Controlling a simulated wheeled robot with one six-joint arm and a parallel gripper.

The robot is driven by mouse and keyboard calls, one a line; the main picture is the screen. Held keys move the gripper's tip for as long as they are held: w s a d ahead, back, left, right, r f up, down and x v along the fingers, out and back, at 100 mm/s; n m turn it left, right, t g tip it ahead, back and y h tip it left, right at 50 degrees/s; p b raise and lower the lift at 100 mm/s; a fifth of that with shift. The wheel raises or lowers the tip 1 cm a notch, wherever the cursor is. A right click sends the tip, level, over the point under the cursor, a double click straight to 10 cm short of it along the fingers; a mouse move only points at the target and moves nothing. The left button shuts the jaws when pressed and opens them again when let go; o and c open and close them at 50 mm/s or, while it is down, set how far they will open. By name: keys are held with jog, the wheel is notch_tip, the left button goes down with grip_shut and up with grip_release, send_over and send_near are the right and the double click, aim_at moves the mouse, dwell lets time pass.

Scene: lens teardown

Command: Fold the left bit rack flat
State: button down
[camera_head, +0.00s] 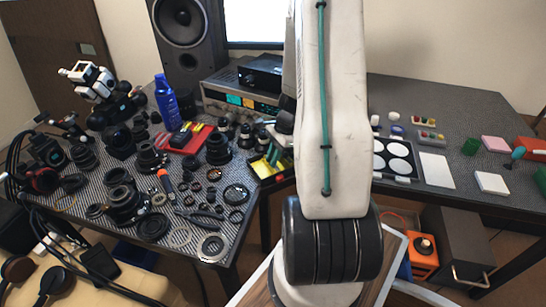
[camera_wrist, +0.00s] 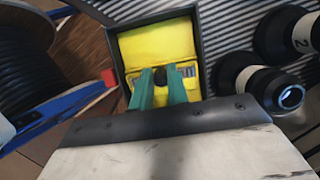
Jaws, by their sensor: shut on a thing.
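An open dark case (camera_wrist: 203,45) with a bright yellow lining (camera_wrist: 160,40) is in the middle of the wrist view. It also shows in the head view (camera_head: 284,178), beside my arm. My gripper (camera_wrist: 161,85) reaches into the case with its green fingers. They are shut on a small black piece (camera_wrist: 160,75), which looks like part of a bit rack. A row of grey metal bits (camera_wrist: 187,71) shows just right of the fingers. The fingers hide much of the rack, so its tilt is unclear.
Black lens barrels (camera_wrist: 270,85) stand close to the right of the case. A blue-edged thing with a red block (camera_wrist: 109,77) is at its left. Lens parts (camera_head: 125,200) crowd the left table. A white card (camera_head: 436,170) and small blocks lie on the right table.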

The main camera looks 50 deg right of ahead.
jog(key=shift+w+a+f+g+h, duration=0.1)
jog(key=shift+a+f+g+h, duration=0.1)
jog(key=shift+h, duration=0.35)
jog(key=shift+w+a+f+g+h, duration=0.1)
jog(key=shift+a+g+h, duration=0.1)
jog(key=shift+h, duration=0.35)
jog(key=c, duration=1.4)
grip_release()
jog(key=shift+o, duration=0.2)
jog(key=shift+r, duration=0.1)
